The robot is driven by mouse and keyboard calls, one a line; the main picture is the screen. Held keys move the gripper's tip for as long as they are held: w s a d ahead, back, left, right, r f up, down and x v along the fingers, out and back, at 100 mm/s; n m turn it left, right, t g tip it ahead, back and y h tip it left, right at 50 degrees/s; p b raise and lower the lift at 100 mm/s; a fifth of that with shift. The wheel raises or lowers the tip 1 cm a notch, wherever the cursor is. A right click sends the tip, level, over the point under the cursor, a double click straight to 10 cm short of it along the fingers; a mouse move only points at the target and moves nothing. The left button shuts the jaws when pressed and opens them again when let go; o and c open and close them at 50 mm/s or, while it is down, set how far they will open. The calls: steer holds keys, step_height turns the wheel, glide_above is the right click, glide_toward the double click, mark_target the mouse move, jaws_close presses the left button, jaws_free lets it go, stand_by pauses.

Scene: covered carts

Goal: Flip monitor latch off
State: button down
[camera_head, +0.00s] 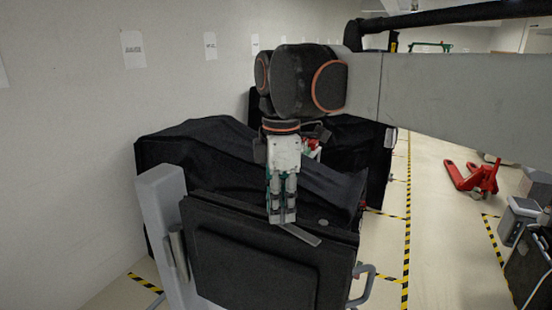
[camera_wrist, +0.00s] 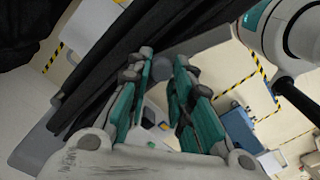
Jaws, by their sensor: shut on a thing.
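The monitor (camera_head: 255,258) is a black panel on the front of a covered cart. The latch (camera_head: 301,236) is a flat grey bar on the monitor's top edge, sticking out toward the lower right. It also shows as a grey strip in the wrist view (camera_wrist: 205,41). My gripper (camera_head: 282,218) points down onto the top edge, with its fingers at the latch's left end. In the wrist view my gripper (camera_wrist: 162,62) has its teal-padded fingers on either side of the latch, shut on it. The held part of the latch is largely hidden by the fingertips.
A grey post (camera_head: 163,235) stands at the monitor's left. A black cover (camera_head: 205,145) drapes behind it, and a grey handle (camera_head: 362,283) sits at the lower right. A red pallet jack (camera_head: 475,178) stands on open floor to the right.

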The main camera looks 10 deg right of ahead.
steer(key=shift+s+a, duration=0.2)
steer(key=shift+s, duration=0.3)
steer(key=c, duration=1.4)
jaws_free()
steer(key=shift+w+d+r, duration=0.1)
steer(key=shift+w+r, duration=0.1)
steer(key=shift+r, duration=2.8)
steer(key=shift+w+r, duration=0.15)
steer(key=shift+r, duration=2.85)
